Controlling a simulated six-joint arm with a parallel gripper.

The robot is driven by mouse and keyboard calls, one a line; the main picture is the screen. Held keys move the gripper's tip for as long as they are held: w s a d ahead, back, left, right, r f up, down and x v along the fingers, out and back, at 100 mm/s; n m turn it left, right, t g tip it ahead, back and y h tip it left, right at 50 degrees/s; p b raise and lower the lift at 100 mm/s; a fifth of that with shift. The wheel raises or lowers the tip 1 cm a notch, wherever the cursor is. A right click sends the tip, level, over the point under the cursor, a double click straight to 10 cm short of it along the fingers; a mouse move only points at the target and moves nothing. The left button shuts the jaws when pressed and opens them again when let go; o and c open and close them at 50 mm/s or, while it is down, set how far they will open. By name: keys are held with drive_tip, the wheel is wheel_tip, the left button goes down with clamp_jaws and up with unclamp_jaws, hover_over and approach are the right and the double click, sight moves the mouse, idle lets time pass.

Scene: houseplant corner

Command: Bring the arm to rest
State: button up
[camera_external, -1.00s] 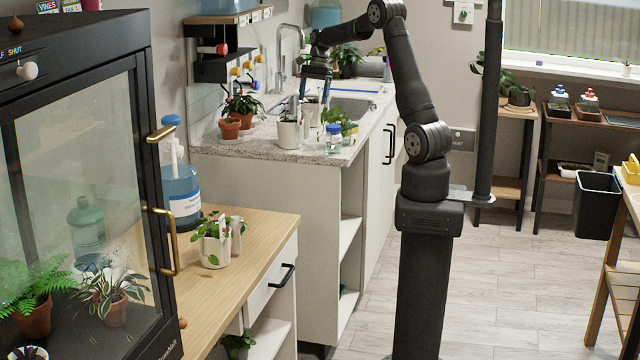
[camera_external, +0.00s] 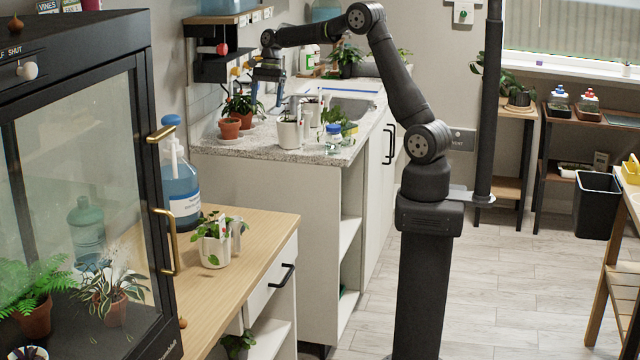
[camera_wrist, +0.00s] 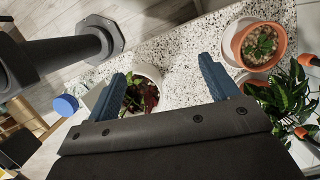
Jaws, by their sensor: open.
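My gripper (camera_external: 268,100) hangs over the back left of the speckled counter (camera_external: 290,155), jaws pointing down.
A blue-lidded jar (camera_external: 333,140) stands near the counter's front corner. A wall shelf (camera_external: 222,68) with hanging items is close to the left of my gripper. The sink (camera_external: 352,108) lies behind. A wooden cabinet top (camera_external: 255,255) bears another white pot (camera_external: 213,250).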

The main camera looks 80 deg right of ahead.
drive_tip(key=w+a, duration=0.3)
drive_tip(key=a, duration=0.4)
drive_tip(key=shift+w+r+n, duration=0.15)
drive_tip(key=shift+r+n, duration=0.15)
